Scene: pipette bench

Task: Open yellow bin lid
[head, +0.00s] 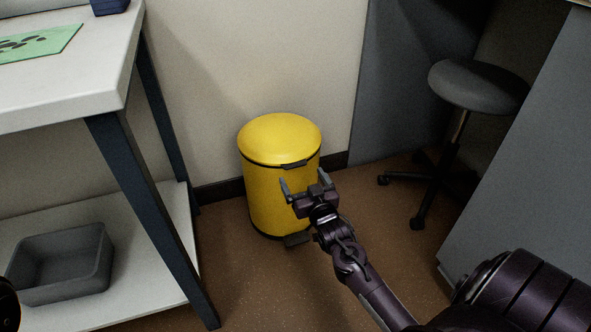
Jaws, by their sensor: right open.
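The yellow bin (262,198) stands upright on the brown floor against the wall. Its rounded yellow lid (279,137) is closed, with a small dark tab (297,164) at the front rim. A dark foot pedal (297,239) shows at its base. My right gripper (303,184) is open and empty, in front of the bin's right side and just below the tab. I cannot tell whether it touches the bin. My left gripper is out of view; only a dark bit of my own body shows at the lower left edge.
A white bench (80,70) with dark legs stands at the left, a grey tray (62,265) on its lower shelf. A grey stool (478,86) stands at the right, by a grey cabinet (530,170). The floor before the bin is clear.

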